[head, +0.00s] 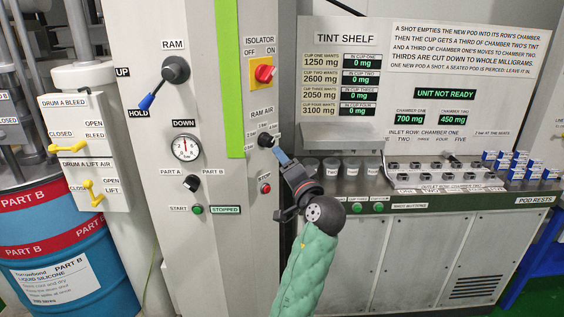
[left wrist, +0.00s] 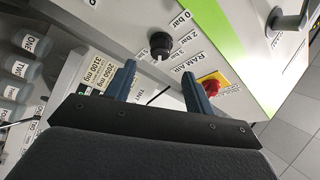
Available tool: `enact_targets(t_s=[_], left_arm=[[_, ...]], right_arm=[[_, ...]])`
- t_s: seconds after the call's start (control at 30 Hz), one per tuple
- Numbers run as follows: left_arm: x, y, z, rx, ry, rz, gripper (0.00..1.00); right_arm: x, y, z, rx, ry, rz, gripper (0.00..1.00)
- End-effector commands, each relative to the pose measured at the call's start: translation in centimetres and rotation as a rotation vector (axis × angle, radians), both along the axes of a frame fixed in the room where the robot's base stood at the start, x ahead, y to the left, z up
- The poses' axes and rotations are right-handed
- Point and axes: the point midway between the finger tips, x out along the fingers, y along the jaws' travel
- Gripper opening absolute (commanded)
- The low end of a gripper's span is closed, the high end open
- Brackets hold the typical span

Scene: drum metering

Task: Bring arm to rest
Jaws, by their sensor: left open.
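My left arm, in a green padded sleeve, rises from the bottom of the head view. My left gripper (head: 281,156) is in front of the grey cabinet's right edge, just below and right of the black ram air knob (head: 266,140). In the left wrist view the two blue-grey fingers of the gripper (left wrist: 158,72) are apart, with nothing held between them. The ram air knob (left wrist: 160,44) shows just beyond the fingertips, roughly in line with the gap. No contact with it is visible. My right gripper is not in view.
The cabinet carries a blue-tipped ram lever (head: 158,88), a red and yellow isolator (head: 264,73) and a gauge (head: 186,147). Grey cups (head: 351,167) stand on the counter right of my gripper. Blue and white pods (head: 515,165) sit farther right. A blue drum (head: 62,262) stands left.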

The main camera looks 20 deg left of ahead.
Motion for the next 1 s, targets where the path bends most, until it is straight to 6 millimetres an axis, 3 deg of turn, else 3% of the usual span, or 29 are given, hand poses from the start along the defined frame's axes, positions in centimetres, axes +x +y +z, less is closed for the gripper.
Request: enact_targets(t_s=[0.33,0.63,0.87,1.0], left_arm=[[-0.1,0.3,-0.6,-0.078,-0.027,0.000,0.54],[0.4,-0.8,-4.0,-0.435,-0.004,-0.121,0.54],[-0.4,-2.6,-6.1,-0.734,0.054,-0.253,0.54],[-2.0,-3.8,-9.5,-0.897,0.142,-0.319,0.54]], right_arm=[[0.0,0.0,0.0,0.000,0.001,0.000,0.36],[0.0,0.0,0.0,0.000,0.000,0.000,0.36],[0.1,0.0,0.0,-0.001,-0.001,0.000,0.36],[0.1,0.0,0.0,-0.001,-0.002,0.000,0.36]])
